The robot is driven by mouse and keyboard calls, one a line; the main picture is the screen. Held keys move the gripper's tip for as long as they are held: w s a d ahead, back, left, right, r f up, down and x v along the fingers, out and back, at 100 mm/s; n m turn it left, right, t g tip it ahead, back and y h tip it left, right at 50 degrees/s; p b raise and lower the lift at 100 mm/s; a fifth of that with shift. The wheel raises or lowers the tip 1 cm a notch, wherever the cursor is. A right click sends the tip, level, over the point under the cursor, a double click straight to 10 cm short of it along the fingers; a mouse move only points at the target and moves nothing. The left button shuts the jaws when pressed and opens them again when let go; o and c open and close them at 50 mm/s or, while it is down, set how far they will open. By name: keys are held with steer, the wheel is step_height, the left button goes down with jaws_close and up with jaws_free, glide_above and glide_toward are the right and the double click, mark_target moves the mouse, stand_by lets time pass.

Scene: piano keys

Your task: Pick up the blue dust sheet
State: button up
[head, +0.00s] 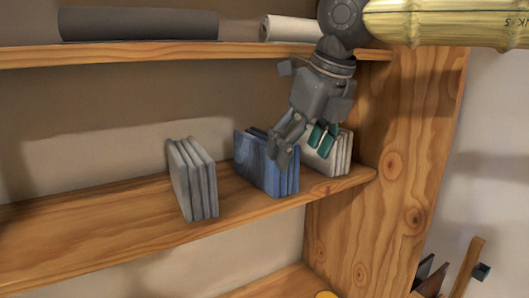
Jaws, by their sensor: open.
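The blue dust sheet (258,165) is a folded, upright stack of blue layers on the middle wooden shelf. It stands between a grey folded stack on its left and a pale one on its right. My gripper (299,150) is open and points down from above, in front of the blue sheet's right part and the pale stack. Its fingers, one grey and one with teal parts, overlap both in the picture. I cannot tell whether it touches either. The gripper hides the upper right part of the blue sheet.
The grey folded stack (193,180) and the pale folded stack (328,156) share the wooden shelf (100,222). The upper shelf (140,52) holds a dark grey roll (138,24) and a cream roll (290,29). A wooden side panel (395,165) bounds the right. The shelf's left part is clear.

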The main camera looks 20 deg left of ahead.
mark_target(263, 159)
steer(key=shift+w+a+f+p, duration=0.3)
steer(key=shift+w+a, duration=0.1)
steer(key=shift+a, duration=0.2)
steer(key=shift+w+a+f+p, duration=0.2)
steer(key=shift+w+a+f, duration=0.15)
steer(key=shift+a, duration=0.2)
steer(key=shift+p+x, duration=0.5)
steer(key=shift+x, duration=1.45)
steer(key=shift+r, duration=0.1)
steer(key=c, duration=1.3)
steer(key=shift+c, duration=0.2)
